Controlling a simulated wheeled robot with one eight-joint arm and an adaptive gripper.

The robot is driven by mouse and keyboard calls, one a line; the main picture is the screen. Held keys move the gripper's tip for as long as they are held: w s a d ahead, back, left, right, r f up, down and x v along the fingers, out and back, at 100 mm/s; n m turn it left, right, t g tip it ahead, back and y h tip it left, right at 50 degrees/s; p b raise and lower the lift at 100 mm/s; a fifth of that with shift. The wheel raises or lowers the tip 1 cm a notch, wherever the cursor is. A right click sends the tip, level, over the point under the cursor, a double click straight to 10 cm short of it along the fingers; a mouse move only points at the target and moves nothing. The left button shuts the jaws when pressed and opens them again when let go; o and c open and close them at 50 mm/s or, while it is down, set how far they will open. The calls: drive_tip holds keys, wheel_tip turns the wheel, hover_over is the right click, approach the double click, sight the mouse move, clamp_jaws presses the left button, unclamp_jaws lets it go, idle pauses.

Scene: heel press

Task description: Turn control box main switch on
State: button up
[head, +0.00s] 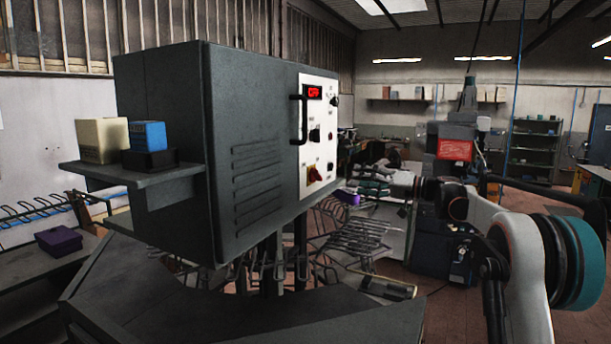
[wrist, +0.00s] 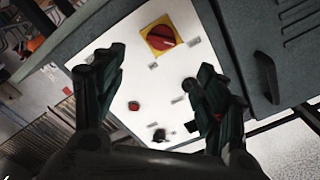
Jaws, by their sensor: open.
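The control box (head: 240,150) is a large dark grey cabinet with a white panel on its right face. The main switch (wrist: 163,38) is a red rotary knob on a yellow square plate in the wrist view. In the head view the main switch (head: 315,173) sits low on the white panel, and a small red display (head: 314,92) near the top appears to read OFF. My gripper (wrist: 150,75) is open and empty in the wrist view, its dark fingers spread in front of the white panel. The switch lies beyond and between the fingertips, with no visible contact.
Other small knobs (wrist: 134,105) sit on the panel between my fingers. A black handle (wrist: 267,77) juts from the cabinet door. A side shelf (head: 130,175) carries a beige box (head: 101,140) and a blue box (head: 148,135). Wire racks (head: 350,238) stand beyond the cabinet.

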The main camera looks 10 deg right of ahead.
sight(317, 175)
drive_tip(key=p+x, duration=0.4)
drive_tip(key=x, duration=0.9)
drive_tip(key=shift+w+a, duration=0.25)
drive_tip(key=shift+a, duration=0.05)
drive_tip(key=shift+r, duration=0.1)
drive_tip(key=c, duration=1.1)
